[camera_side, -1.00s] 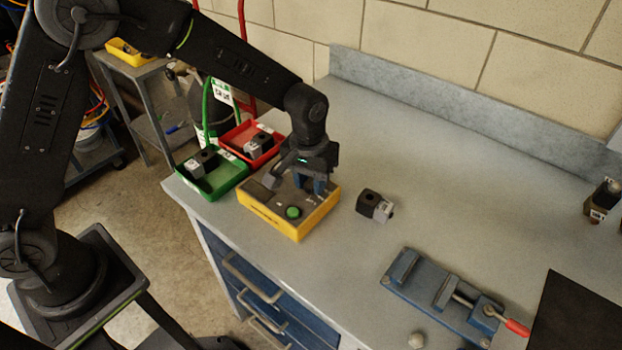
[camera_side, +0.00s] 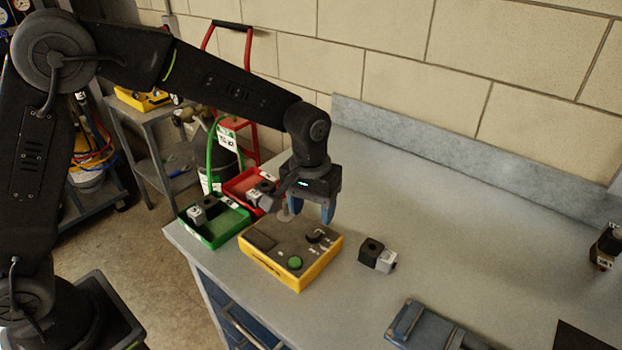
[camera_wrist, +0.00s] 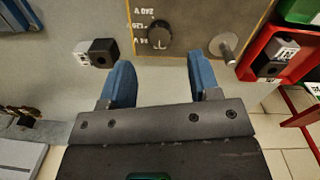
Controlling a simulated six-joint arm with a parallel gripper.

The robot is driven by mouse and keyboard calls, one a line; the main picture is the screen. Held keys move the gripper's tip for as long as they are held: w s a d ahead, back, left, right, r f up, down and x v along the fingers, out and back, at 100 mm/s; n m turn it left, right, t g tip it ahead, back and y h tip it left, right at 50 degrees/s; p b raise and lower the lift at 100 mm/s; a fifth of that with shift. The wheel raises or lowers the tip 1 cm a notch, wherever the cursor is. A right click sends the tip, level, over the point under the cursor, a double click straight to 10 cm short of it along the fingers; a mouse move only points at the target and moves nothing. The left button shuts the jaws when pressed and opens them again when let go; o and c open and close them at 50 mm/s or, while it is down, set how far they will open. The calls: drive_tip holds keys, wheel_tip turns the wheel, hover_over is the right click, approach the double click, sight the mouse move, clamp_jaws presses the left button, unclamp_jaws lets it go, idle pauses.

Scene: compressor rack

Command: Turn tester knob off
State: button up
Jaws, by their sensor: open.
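The yellow tester box (camera_side: 318,268) with a dark grey top sits near the left end of the bench. Its black knob (camera_side: 314,236) is on the top face; in the wrist view the knob (camera_wrist: 160,35) has its white mark toward the lower left, near the lowest of the printed voltage labels (camera_wrist: 137,30). A green button (camera_side: 295,262) is at the front of the box. My gripper (camera_side: 310,214) hangs above the back of the tester, clear of the knob. In the wrist view its blue fingers (camera_wrist: 162,80) are apart with nothing between them.
A green tray (camera_side: 214,237) and a red tray (camera_side: 240,182) with small valve parts stand left of and behind the tester. A loose black and grey valve (camera_side: 376,255) lies to its right. A blue vise (camera_side: 428,325) is farther right. The bench's middle is clear.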

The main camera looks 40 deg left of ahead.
sight(310, 232)
wheel_tip(310, 232, up, 8)
drive_tip(key=shift+a, duration=0.15)
idle(0.3)
drive_tip(key=s+a+r+m+t, duration=0.1)
drive_tip(key=s+a+r+t, duration=0.2)
drive_tip(key=s+a+r, duration=0.6)
drive_tip(key=s+a+f+t, duration=0.1)
drive_tip(key=s+f, duration=0.1)
drive_tip(key=s, duration=0.4)
drive_tip(key=s+a+f+m+t, duration=0.1)
drive_tip(key=s+a+f, duration=0.1)
drive_tip(key=s, duration=0.4)
drive_tip(key=shift+s+a+t, duration=0.15)
drive_tip(key=shift+s+t, duration=0.15)
drive_tip(key=shift+s, duration=0.1)
